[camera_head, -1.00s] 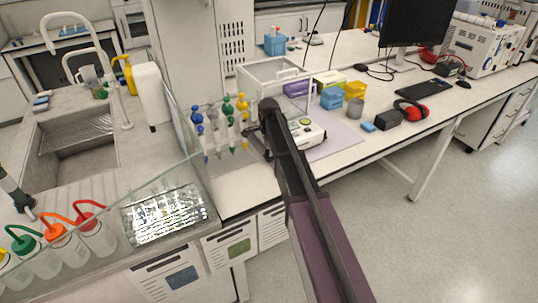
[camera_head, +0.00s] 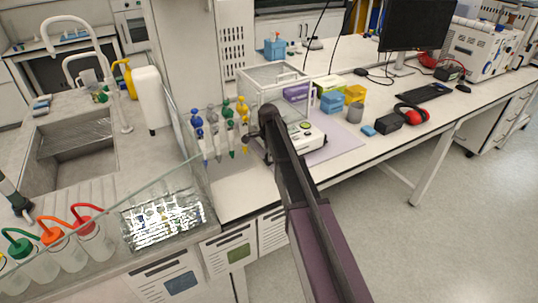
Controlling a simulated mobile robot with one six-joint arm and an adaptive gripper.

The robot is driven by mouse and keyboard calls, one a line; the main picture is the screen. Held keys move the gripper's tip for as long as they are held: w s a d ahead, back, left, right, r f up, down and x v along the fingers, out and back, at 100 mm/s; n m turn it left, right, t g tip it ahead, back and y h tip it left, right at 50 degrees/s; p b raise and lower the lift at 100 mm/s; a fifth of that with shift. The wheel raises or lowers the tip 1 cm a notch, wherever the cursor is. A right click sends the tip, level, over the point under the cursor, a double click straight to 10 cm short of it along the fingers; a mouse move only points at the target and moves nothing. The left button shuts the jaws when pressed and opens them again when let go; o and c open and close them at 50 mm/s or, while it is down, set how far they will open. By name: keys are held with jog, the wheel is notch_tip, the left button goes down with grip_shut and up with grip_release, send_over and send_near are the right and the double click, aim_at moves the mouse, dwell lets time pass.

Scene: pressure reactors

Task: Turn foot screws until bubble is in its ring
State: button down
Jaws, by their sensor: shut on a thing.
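A white analytical balance (camera_head: 309,135) with a clear glass draft shield (camera_head: 272,80) stands on a lilac mat (camera_head: 345,138) on the bench. My arm reaches over the bench to the balance's near left corner. My gripper (camera_head: 257,150) is low beside that corner, partly behind my own arm. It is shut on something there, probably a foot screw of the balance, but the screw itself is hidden. The bubble and its ring are too small to make out.
Pipettes with blue, green and yellow tops (camera_head: 228,125) hang on a stand just left of my gripper. Blue and yellow boxes (camera_head: 332,100), a grey cup (camera_head: 355,112) and red ear muffs (camera_head: 412,114) stand to the right. The bench front (camera_head: 245,200) is bare.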

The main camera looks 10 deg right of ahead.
jog(key=shift+n, duration=2.1)
jog(key=shift+c, duration=1.5)
grip_release()
jog(key=shift+m, duration=0.3)
